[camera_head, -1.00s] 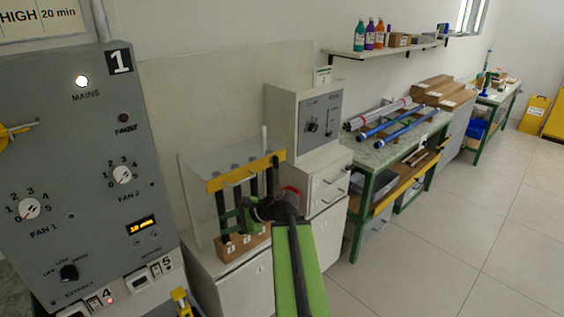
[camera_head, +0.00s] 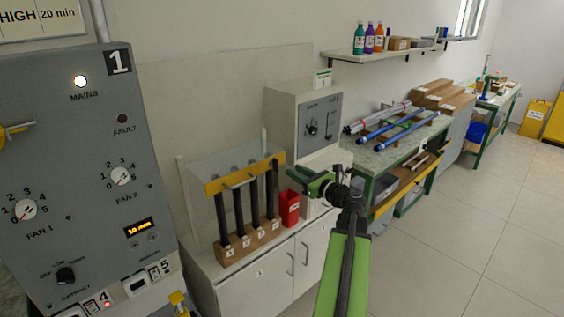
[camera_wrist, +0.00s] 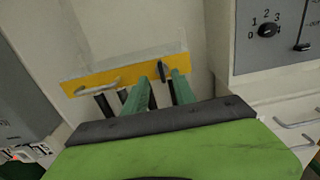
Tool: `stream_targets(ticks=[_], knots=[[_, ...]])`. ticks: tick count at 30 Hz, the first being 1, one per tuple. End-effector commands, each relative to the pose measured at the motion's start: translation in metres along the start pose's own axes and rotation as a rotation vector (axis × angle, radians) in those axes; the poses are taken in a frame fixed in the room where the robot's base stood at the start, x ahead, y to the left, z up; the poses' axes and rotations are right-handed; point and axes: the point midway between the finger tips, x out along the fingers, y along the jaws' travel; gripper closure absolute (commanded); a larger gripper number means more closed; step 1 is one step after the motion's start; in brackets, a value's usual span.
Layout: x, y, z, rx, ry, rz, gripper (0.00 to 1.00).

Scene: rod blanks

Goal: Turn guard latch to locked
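The yellow guard bar (camera_head: 245,174) runs across the front of a clear cover, above several dark upright rods (camera_head: 239,212) in a wooden block. The bar also shows in the wrist view (camera_wrist: 134,75), with a pale handle (camera_wrist: 97,87) at its left. A small dark latch (camera_wrist: 162,71) stands near its right end, roughly upright in the picture. My gripper (camera_head: 291,182) is just right of the bar's right end in the head view, apart from it. Its green fingers (camera_wrist: 164,78) are spread and empty, lined up either side of the latch, short of it.
A red bin (camera_head: 289,208) stands right of the rod block on the white cabinet. A grey control box (camera_head: 318,122) stands behind my gripper. A large grey panel (camera_head: 75,170) is at the left. The floor (camera_head: 480,230) at right is clear.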

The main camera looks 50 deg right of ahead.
Motion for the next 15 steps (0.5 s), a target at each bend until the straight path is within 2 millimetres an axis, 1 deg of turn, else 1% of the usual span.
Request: stream_targets(ticks=[1, 6, 10, 12, 15], knots=[[0.016, -0.001, 0.0, 0.0, 0.0, 0.004, 0.68], [0.057, -0.001, 0.0, -0.001, 0.0, 0.003, 0.68], [0.079, -0.001, 0.0, -0.001, 0.0, 0.003, 0.68], [0.087, -0.001, 0.0, -0.001, 0.001, 0.002, 0.68], [0.093, 0.0, 0.0, -0.001, 0.001, 0.0, 0.68]])
